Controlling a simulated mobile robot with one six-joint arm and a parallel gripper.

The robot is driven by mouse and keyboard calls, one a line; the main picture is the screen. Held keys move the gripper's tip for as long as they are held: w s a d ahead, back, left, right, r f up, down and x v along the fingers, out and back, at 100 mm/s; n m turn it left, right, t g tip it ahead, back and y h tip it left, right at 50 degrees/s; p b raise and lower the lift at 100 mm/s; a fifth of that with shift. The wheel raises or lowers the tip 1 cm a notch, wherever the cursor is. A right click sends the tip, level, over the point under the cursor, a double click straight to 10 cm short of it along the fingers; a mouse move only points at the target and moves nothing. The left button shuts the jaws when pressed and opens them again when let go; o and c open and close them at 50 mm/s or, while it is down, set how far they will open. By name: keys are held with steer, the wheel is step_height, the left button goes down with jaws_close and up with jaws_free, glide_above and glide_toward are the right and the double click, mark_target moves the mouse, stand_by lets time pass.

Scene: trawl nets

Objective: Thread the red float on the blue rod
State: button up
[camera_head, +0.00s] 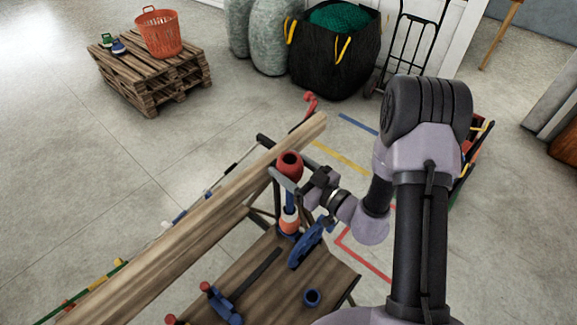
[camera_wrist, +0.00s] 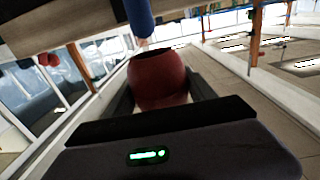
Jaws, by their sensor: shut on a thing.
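The red float (camera_head: 289,167) is held by my gripper (camera_head: 302,180), which comes in from the right. The float's dark top hole faces up, with no rod showing through it. The blue rod (camera_head: 290,196) stands upright just below, with a white and orange float (camera_head: 289,222) low on it. In the wrist view the red float (camera_wrist: 158,80) sits between my fingers (camera_wrist: 160,92), and the blue rod (camera_wrist: 138,18) reaches close to the float's edge. I cannot tell whether the rod's tip is inside the float or only beside it.
A long wooden beam (camera_head: 200,215) runs diagonally close to the float on the left. A pallet (camera_head: 150,75) with an orange basket (camera_head: 159,35) stands far off.

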steer(key=shift+f+b, duration=1.45)
steer(key=shift+f, duration=1.9)
steer(key=o, duration=1.5)
steer(key=shift+d, duration=0.1)
steer(key=v, duration=1.7)
steer(key=shift+s+d, duration=0.1)
steer(key=shift+d, duration=0.05)
